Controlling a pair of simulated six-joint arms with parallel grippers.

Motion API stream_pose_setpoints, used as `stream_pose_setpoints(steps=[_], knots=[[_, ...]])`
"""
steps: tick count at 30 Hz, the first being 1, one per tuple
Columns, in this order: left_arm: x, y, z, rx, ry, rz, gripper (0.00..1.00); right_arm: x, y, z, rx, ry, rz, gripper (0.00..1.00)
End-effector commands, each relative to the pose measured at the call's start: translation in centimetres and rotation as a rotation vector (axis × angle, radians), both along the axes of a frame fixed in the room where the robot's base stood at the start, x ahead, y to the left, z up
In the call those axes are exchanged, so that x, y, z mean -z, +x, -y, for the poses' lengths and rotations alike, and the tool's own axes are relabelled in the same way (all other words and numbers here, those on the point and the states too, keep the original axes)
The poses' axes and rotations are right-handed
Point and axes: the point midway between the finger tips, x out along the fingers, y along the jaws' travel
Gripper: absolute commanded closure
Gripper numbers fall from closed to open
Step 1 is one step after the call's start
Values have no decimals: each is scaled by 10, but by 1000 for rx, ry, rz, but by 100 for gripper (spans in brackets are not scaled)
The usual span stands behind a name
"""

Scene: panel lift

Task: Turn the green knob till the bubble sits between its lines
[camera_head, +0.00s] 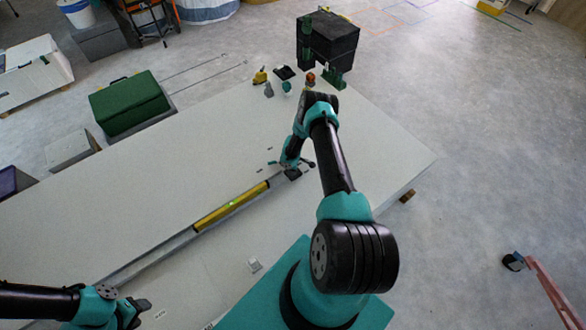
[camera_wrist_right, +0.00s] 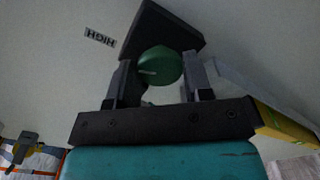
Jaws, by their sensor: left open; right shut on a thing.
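The green knob (camera_wrist_right: 158,66) shows in the right wrist view beneath a dark block, between the fingers of my right gripper (camera_wrist_right: 160,78). My right gripper is shut on it; in the head view this gripper (camera_head: 293,172) is at the right end of the long rail and hides the knob. The yellow level (camera_head: 215,213) lies along the rail, with a bright green vial (camera_head: 232,203) in its middle. The bubble and its lines are too small to tell. My left gripper (camera_head: 138,312) is open and empty at the bottom left, apart from the level.
The white panel (camera_head: 130,200) is mostly bare. A "HIGH" label (camera_wrist_right: 100,37) lies near the knob. Small parts and a black box (camera_head: 328,42) stand at the far end. A green case (camera_head: 128,102) stands beyond the panel.

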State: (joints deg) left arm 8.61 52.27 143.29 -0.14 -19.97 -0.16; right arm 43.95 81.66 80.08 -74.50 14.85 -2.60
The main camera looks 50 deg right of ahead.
Motion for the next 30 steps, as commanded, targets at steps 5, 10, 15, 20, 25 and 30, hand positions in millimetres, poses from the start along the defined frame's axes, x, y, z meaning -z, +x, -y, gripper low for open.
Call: stream_pose_setpoints(steps=[5, 10, 15, 20, 25, 30], knots=[[0, 0, 0, 0, 0, 0, 51, 0, 0, 0, -1, 0, 0, 39], [0, 0, 0, 0, 0, 0, 51, 0, 0, 0, -1, 0, 0, 28], [0, 0, 0, 0, 0, 0, 51, 0, 0, 0, -1, 0, 0, 28], [0, 0, 0, 0, 0, 0, 51, -5, 0, 0, -2, 0, 0, 28], [0, 0, 0, 0, 0, 0, 51, -21, 1, 1, -2, -1, 1, 28], [0, 0, 0, 0, 0, 0, 51, -47, 1, 1, -1, -1, 2, 28]])
